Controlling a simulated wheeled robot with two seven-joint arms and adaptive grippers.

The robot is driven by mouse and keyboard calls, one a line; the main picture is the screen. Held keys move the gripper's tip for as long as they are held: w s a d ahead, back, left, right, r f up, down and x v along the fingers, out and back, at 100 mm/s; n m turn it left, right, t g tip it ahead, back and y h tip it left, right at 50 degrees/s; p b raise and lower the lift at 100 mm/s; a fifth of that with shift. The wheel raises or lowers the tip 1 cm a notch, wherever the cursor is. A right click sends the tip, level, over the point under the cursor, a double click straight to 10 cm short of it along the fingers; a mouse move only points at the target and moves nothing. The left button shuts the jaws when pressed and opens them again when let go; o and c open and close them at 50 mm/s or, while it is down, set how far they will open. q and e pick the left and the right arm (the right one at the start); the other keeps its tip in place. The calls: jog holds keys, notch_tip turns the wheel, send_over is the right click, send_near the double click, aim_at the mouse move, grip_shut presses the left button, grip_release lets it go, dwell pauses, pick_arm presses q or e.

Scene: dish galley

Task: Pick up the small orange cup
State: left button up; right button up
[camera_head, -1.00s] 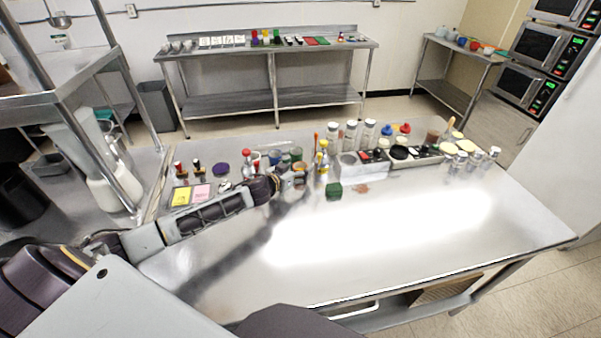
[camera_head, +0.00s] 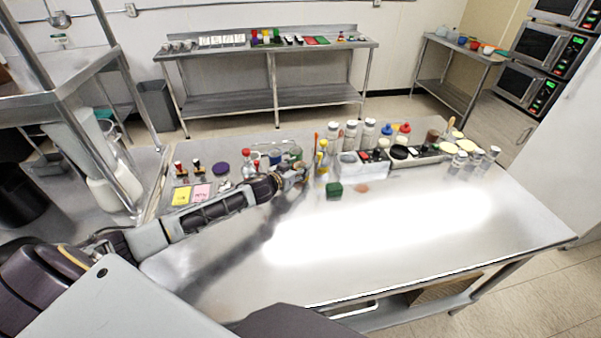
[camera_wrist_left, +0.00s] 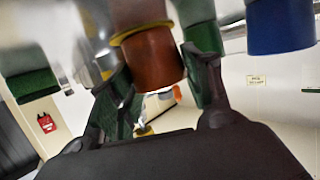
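The small orange cup (camera_wrist_left: 153,58) is in the left wrist view, between the two dark fingertips of my left gripper (camera_wrist_left: 160,78). The left finger overlaps the cup's left edge. The right finger lies close along its other side, and I cannot tell whether it touches. The fingers stand apart, about a cup's width. In the head view, my left gripper (camera_head: 293,175) is at the cup group on the near steel table (camera_head: 220,285), and the gripper largely hides the orange cup there. My right gripper is not in view.
A blue cup (camera_wrist_left: 280,25) and green cups (camera_wrist_left: 32,84) stand close around in the wrist view. The table's front is clear.

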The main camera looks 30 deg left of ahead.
pick_arm(q)
jog(key=c, duration=0.4)
jog(key=shift+r, duration=0.15)
jog(key=shift+c, duration=0.2)
notch_tip(320, 180, up, 18)
dwell(0.5)
dwell(0.4)
